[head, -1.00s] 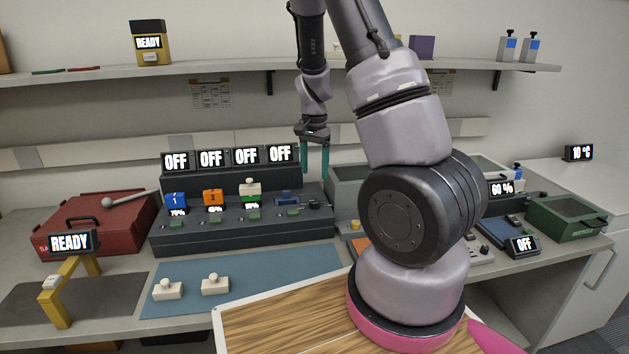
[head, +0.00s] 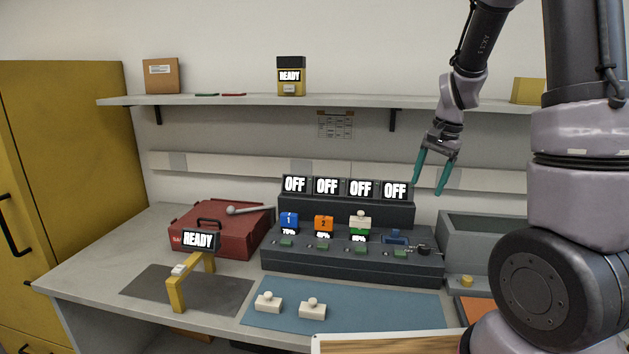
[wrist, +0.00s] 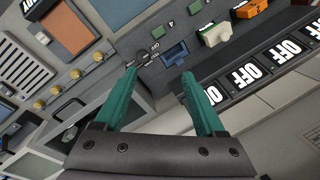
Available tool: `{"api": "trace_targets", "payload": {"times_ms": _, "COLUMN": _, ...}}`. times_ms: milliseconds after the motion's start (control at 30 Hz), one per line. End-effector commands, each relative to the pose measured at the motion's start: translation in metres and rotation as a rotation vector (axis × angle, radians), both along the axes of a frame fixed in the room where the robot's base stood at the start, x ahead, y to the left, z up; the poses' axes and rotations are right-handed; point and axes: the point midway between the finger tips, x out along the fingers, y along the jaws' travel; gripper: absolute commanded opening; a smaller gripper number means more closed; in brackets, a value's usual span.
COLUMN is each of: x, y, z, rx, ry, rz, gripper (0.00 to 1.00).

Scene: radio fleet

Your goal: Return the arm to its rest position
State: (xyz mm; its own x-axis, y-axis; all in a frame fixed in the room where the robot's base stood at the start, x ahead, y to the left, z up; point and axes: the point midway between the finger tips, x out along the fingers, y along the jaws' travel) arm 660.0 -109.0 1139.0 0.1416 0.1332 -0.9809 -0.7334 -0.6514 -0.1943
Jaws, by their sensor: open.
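My gripper (head: 432,172) hangs in the air right of the OFF displays, its two teal fingers apart and empty, pointing down. My arm (head: 462,85) comes down from the upper right of the head view. In the wrist view the open fingers (wrist: 162,88) frame the dark charger station with nothing between them.
A red toolbox (head: 215,238) and a yellow arch (head: 190,282) with a READY display stand at the left. Two white knobbed pieces (head: 268,302) (head: 312,308) lie on a blue mat (head: 385,305). A grey bin (head: 480,235) is at the right. A shelf (head: 345,101) runs above.

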Motion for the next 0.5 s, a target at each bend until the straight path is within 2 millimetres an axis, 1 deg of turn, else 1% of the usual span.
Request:
{"api": "trace_targets", "payload": {"times_ms": 33, "x": -0.007, "y": 0.004, "z": 0.018, "rx": 0.016, "ry": -0.034, "rz": 0.020, "gripper": 0.72}}
{"api": "trace_targets", "payload": {"times_ms": 200, "x": -0.034, "y": 0.016, "z": 0.067, "rx": 0.043, "ry": -0.131, "rz": 0.099, "gripper": 0.72}}
{"api": "trace_targets", "payload": {"times_ms": 400, "x": -0.073, "y": 0.028, "z": 0.117, "rx": 0.041, "ry": -0.249, "rz": 0.194, "gripper": 0.72}}
{"api": "trace_targets", "payload": {"times_ms": 500, "x": -0.095, "y": 0.033, "z": 0.137, "rx": 0.027, "ry": -0.307, "rz": 0.241, "gripper": 0.72}}
